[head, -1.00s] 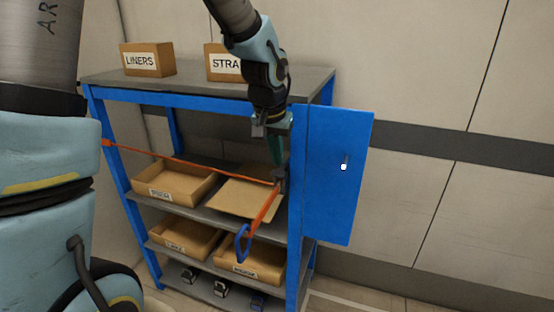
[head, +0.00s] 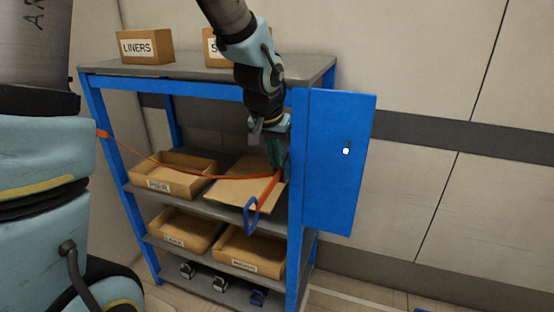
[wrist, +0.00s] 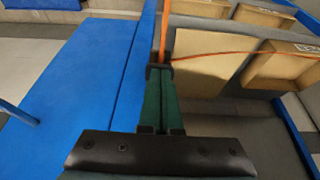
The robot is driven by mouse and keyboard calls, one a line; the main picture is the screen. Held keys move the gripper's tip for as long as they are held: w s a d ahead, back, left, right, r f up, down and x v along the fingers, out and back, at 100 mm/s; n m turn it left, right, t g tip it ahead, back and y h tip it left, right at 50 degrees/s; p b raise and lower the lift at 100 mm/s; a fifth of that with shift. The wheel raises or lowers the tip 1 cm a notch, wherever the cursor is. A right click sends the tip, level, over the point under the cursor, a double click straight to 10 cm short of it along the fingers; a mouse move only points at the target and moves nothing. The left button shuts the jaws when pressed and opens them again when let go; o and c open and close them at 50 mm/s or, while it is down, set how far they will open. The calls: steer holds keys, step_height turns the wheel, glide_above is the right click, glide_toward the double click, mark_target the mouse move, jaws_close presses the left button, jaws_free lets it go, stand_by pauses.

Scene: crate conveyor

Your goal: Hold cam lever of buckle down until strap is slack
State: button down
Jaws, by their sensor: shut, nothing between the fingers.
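The orange strap (head: 190,173) runs across the blue rack's front from the left post to the right and hangs in a sagging curve. It also shows in the wrist view (wrist: 250,54). The dark buckle (wrist: 158,69) sits at the strap's right end by the right post; in the head view my gripper mostly hides it. The cam lever cannot be told apart from the buckle. My gripper (head: 278,168) points down with green fingers shut and empty, tips at the buckle and seemingly touching it.
A blue panel (head: 335,190) stands close right of my gripper, beside the right post (head: 297,200). Open cardboard trays (head: 172,190) sit on the shelves. A LINERS box (head: 146,47) and another stand on top. Dark buckles (head: 220,283) lie on the bottom shelf.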

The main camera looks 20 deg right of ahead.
steer(key=shift+a+f, duration=0.1)
steer(key=shift+f, duration=0.05)
steer(key=shift+r+p, duration=0.8)
steer(key=shift+r, duration=0.3)
steer(key=w+d+p+v, duration=0.1)
steer(key=v, duration=1.2)
steer(key=shift+r+p, duration=0.35)
steer(key=shift+r, duration=0.05)
steer(key=shift+w, duration=0.1)
